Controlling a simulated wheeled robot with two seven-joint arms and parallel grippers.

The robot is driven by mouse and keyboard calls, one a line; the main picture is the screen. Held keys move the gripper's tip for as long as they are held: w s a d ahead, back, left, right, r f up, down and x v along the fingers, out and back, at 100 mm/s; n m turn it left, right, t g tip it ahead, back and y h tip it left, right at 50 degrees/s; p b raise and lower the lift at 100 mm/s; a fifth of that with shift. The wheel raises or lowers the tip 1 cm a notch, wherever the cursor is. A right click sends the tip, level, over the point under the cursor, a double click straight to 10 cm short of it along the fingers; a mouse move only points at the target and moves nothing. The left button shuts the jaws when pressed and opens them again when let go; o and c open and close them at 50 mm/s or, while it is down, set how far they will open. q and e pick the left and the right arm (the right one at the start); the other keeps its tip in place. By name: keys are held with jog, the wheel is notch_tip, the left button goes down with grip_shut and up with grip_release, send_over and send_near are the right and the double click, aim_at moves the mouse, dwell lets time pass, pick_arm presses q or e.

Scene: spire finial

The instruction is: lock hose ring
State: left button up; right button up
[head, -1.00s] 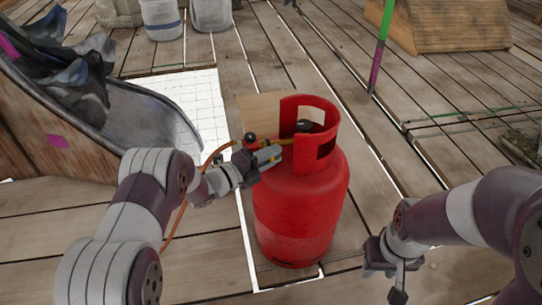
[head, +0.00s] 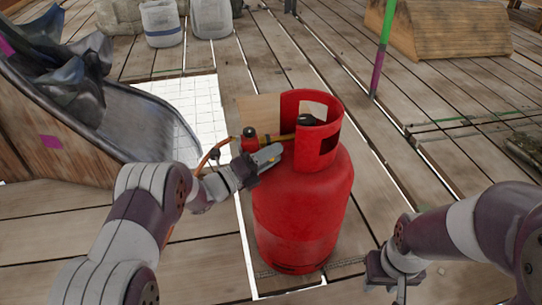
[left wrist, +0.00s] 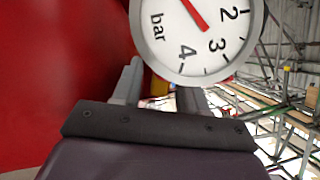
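The red gas cylinder (head: 300,215) stands upright in the middle of the head view. A thin orange-brown hose (head: 213,152) runs to a fitting (head: 284,137) at its collar. A small red part with a dark top (head: 249,141) sits left of the collar. My left gripper (head: 268,156) is at the collar's left side. In the left wrist view a round white gauge (left wrist: 195,35) marked "bar" covers its fingertips. Its two fingers stand apart, but what lies between the tips is hidden. I cannot make out a separate hose ring. My right gripper (head: 400,290) hangs right of the cylinder, partly cut off.
A curved grey slide-like form with dark crumpled material (head: 75,75) is at the left. White sacks (head: 162,22) stand at the back. A green and purple pole (head: 383,45) and a wooden block (head: 440,28) are at the back right. The plank floor right of the cylinder is clear.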

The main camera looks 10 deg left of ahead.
pick_arm(q)
jog(key=shift+a, duration=0.1)
jog(key=p+v, duration=0.5)
jog(key=v, duration=0.7)
jog(key=shift+s+a+p, duration=0.2)
jog(key=shift+p, duration=0.2)
jog(key=shift+f, duration=0.1)
jog(key=shift+c, duration=0.4)
